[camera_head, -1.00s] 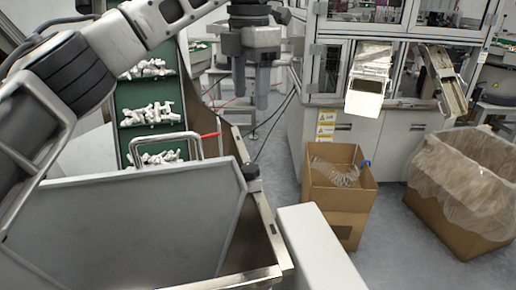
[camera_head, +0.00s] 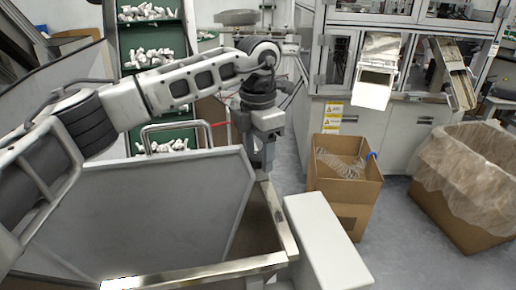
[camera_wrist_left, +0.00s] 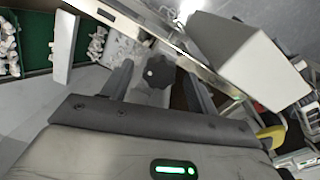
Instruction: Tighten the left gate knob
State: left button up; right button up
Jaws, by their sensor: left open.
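The dark, lobed gate knob (camera_wrist_left: 157,71) shows in the left wrist view, with a small bright spot at its centre. It sits between the two fingers of my left gripper (camera_wrist_left: 158,80), with room visible on both sides. In the head view my left gripper (camera_head: 262,158) points down at the right upper corner of the grey metal hopper (camera_head: 278,262). The knob is hidden behind the gripper there. The fingers are open and hold nothing. I cannot tell how deep the knob sits between them. My right gripper is not in view.
A white block (camera_head: 325,243) stands right of the hopper. Beyond it are a cardboard box (camera_head: 338,190) and a larger lined box (camera_head: 440,205). A green conveyor (camera_head: 150,88) with white parts rises behind the hopper. A metal handle (camera_head: 178,126) stands above the hopper panel.

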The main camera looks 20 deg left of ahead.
aim_at(258, 156)
pick_arm(q)
jog(key=c, duration=1)
jog(key=shift+m, duration=0.8)
jog(key=o, duration=1)
notch_tip(258, 156, up, 16)
